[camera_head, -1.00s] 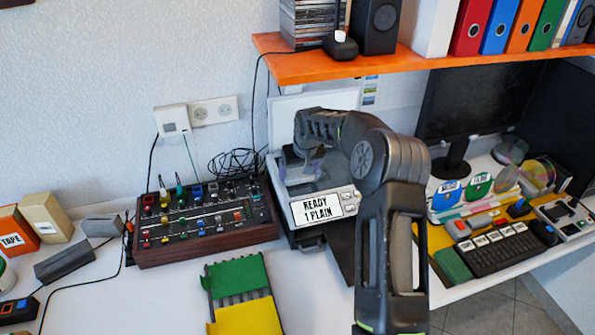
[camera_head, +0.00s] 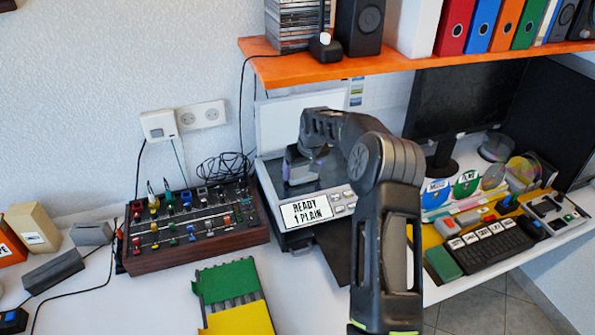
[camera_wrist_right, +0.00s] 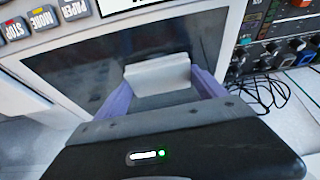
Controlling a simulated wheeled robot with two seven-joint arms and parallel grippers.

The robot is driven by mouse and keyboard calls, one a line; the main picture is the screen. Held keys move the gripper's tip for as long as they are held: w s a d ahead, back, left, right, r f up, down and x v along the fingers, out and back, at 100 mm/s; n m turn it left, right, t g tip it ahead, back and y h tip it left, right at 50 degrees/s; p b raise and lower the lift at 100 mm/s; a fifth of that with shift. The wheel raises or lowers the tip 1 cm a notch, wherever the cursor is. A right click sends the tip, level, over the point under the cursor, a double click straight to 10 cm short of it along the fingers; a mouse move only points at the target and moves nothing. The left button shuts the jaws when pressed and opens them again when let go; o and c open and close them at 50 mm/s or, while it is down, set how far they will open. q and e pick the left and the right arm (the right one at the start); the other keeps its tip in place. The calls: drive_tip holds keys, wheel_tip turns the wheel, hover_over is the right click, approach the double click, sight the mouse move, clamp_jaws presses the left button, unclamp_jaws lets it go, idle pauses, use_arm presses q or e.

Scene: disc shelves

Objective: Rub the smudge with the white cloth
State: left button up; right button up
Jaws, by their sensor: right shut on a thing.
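My right gripper (camera_wrist_right: 160,90) is shut on the white cloth (camera_wrist_right: 158,73), a pale folded block between its purple fingers in the right wrist view. In the head view the right gripper (camera_head: 304,165) is over the dark glass of an open-lidded copier (camera_head: 345,190), and my arm covers part of it. The dark glass (camera_wrist_right: 85,68) lies below and around the cloth in the wrist view. I cannot tell whether the cloth touches it. I cannot make out the smudge. My left gripper is not in view.
A mixer board (camera_head: 190,228) with knobs stands left of the copier. An orange shelf (camera_head: 350,66) with binders and a speaker hangs above. A green and yellow rack (camera_head: 228,285) lies in front. A keyboard (camera_head: 490,247) and monitor are at the right.

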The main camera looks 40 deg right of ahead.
drive_tip(key=shift+s+d+f, duration=0.1)
drive_tip(key=shift+s+d, duration=0.2)
drive_tip(key=shift+d, duration=0.45)
drive_tip(key=shift+d, duration=0.1)
drive_tip(key=shift+s+d, duration=0.3)
drive_tip(key=shift+d, duration=0.45)
drive_tip(key=shift+s+d, duration=0.25)
drive_tip(key=shift+d, duration=0.5)
drive_tip(key=shift+w+a+b, duration=0.3)
drive_tip(key=shift+a+b, duration=0.1)
drive_tip(key=shift+a, duration=0.45)
drive_tip(key=shift+w+a, duration=0.25)
drive_tip(key=shift+a, duration=0.5)
